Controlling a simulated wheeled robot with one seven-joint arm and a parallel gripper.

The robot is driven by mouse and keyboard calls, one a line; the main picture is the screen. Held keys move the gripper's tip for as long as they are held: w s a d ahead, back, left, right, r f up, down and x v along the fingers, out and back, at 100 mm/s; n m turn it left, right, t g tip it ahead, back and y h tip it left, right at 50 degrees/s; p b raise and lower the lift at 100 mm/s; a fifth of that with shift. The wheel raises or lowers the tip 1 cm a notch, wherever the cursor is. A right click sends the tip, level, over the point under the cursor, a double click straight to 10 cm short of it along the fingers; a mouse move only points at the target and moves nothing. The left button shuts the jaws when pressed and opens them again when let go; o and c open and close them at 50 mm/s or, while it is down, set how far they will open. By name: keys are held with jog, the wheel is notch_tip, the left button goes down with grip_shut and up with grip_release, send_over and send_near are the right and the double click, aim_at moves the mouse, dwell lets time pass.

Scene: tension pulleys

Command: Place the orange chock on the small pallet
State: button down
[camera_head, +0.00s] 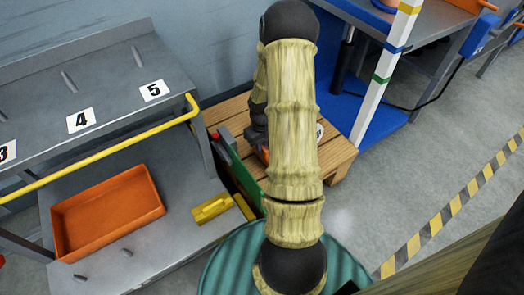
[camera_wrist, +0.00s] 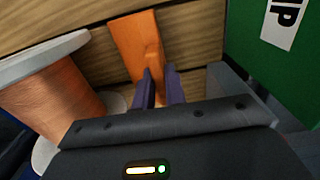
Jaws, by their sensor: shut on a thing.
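The orange chock (camera_wrist: 135,34) is between the fingers of my gripper (camera_wrist: 158,72) in the wrist view. The fingers are shut on its near part, and its far end extends toward the top of the picture. Wooden planks of the small pallet (camera_wrist: 200,45) lie behind and below it. I cannot tell whether the chock touches them. In the head view the pallet (camera_head: 340,156) stands on the floor in the middle. My arm hides most of the gripper there, with only a bit of orange showing beside it.
A copper-coloured spool (camera_wrist: 45,95) with pale flanges is left of the chock. A green panel (camera_wrist: 262,65) with a white label stands at the right. In the head view, a grey bench (camera_head: 95,75) with a yellow rail and an orange tray (camera_head: 108,207) are left; open floor is right.

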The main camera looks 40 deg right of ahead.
jog(key=shift+f, duration=0.7)
jog(key=shift+f, duration=0.15)
jog(key=c, duration=1.5)
grip_release()
jog(key=shift+o, duration=0.2)
notch_tip(320, 180, up, 12)
jog(key=p, duration=0.7)
